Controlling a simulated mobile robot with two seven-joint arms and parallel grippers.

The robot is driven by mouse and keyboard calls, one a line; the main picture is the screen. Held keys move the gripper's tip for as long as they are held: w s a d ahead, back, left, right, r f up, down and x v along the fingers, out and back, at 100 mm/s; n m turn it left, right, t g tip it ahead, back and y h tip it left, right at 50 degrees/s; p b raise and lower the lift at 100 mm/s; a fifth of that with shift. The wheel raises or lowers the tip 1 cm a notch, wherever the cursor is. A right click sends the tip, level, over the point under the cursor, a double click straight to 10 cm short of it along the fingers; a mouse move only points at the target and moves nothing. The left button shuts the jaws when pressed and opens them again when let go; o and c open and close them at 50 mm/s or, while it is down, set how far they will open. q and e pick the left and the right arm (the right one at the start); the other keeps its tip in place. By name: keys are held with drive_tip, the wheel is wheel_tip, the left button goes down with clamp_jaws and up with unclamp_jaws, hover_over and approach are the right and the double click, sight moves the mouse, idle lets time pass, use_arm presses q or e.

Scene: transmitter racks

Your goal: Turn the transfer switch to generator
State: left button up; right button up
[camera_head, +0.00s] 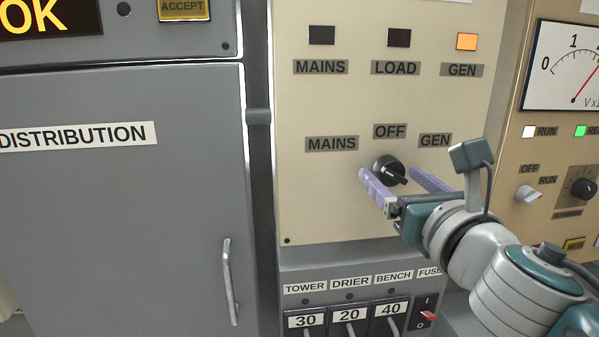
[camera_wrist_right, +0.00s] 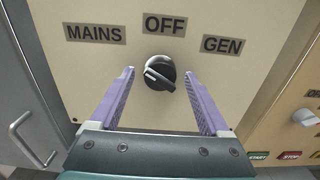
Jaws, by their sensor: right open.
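The transfer switch is a black rotary knob (camera_head: 388,168) on the beige panel, under the labels MAINS, OFF and GEN. It also shows in the right wrist view (camera_wrist_right: 159,73). Its raised bar lies slanted, from upper left to lower right in the wrist view; I cannot tell for sure which label its pointer end marks. My right gripper (camera_head: 391,172) is open, with one purple finger on each side of the knob. In the wrist view the fingers (camera_wrist_right: 158,72) show gaps to the knob on both sides. My left gripper is out of view.
Above, the GEN lamp (camera_head: 467,41) glows orange; the MAINS lamp (camera_head: 321,35) and LOAD lamp (camera_head: 399,38) are dark. Breakers (camera_head: 349,317) and a red-tipped fuse switch (camera_head: 428,316) sit below. A grey cabinet with a handle (camera_head: 230,282) stands left, a meter panel (camera_head: 569,70) right.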

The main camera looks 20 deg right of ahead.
clamp_jaws()
idle(0.6)
